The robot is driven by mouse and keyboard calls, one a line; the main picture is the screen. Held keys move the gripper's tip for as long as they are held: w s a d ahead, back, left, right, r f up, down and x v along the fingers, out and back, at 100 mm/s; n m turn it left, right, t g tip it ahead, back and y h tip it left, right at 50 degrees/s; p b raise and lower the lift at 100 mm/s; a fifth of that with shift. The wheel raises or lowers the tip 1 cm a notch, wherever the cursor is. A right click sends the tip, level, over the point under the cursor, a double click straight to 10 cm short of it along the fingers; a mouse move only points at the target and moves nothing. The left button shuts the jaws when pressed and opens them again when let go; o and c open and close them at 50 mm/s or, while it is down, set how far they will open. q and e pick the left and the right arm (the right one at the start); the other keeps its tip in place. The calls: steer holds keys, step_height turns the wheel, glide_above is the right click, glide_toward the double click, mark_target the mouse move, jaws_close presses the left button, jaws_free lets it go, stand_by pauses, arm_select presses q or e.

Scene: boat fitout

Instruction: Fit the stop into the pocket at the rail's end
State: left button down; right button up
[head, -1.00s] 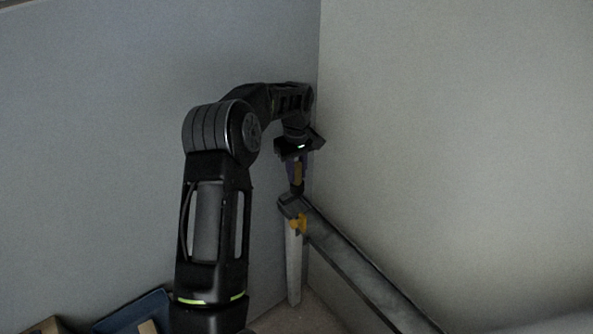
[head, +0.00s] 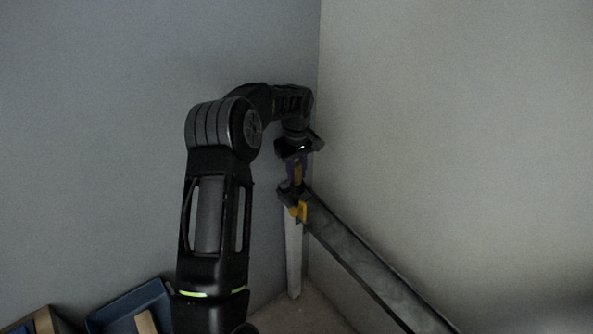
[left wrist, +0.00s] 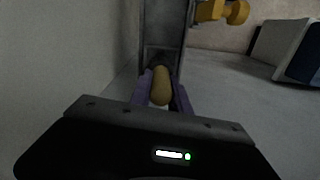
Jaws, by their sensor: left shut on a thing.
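The grey rail (head: 365,260) slopes from its end by the wall corner down to the lower right. It also shows in the left wrist view (left wrist: 164,25), running away from the fingers. My left gripper (head: 296,180) points down at the rail's end. In the left wrist view its purple fingers (left wrist: 160,92) are shut on a tan, rounded piece (left wrist: 160,86), seemingly the stop, with a darker part ahead of it. The piece is at or just above the rail's end. The pocket is hidden, so I cannot tell whether the piece is inside. My right gripper is not in view.
An orange knob (head: 299,211) sits on the rail's side near its end. A pale post (head: 293,260) stands under that end. Walls meet close behind the gripper. A blue bin (head: 125,302) and a brown box (head: 42,318) are at the lower left.

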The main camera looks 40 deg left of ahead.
mark_target(297, 163)
arm_select(q)
steer(key=shift+f+b, duration=0.7)
steer(key=shift+f, duration=0.5)
steer(key=c, duration=1.1)
jaws_free()
steer(key=shift+c, duration=0.2)
step_height(297, 163, up, 8)
steer(key=shift+f+b, duration=0.1)
steer(key=shift+b, duration=0.55)
